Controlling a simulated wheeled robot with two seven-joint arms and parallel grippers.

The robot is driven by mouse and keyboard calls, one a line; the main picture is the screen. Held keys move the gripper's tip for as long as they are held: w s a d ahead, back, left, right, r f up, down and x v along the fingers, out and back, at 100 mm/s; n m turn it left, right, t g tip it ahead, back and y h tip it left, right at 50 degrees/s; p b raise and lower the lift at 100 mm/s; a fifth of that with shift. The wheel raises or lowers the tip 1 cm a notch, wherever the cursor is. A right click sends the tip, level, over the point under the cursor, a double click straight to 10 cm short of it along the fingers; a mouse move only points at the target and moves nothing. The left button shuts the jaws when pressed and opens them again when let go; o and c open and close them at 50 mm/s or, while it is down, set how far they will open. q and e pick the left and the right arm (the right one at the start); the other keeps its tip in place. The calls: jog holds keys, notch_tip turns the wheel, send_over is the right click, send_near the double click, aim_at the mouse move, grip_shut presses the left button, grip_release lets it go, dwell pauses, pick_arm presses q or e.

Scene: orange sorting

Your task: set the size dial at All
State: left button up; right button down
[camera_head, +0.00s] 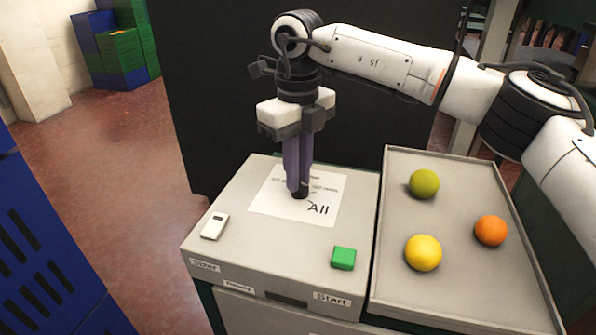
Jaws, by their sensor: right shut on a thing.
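The size dial (300,194) is a small dark knob on a white label sheet (268,205) on top of the grey machine box (225,237). The word "All" is written on the sheet, just right of and below the knob. My right gripper (299,188) points straight down, its fingers shut on the dial. The fingers hide most of the knob and part of the other writing, so I cannot tell exactly where the dial points. My left gripper is not in view.
A green button (343,258) sits at the box's front right, above a "Start" label. A white switch (214,226) is at its left. A grey tray (385,230) on the right holds a green, an orange and a yellow fruit. Blue crates (40,260) stand at the left.

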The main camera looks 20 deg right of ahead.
jog(key=c, duration=1.8)
grip_release()
jog(key=shift+o, duration=0.2)
notch_tip(320, 180, up, 10)
jog(key=shift+r, duration=0.2)
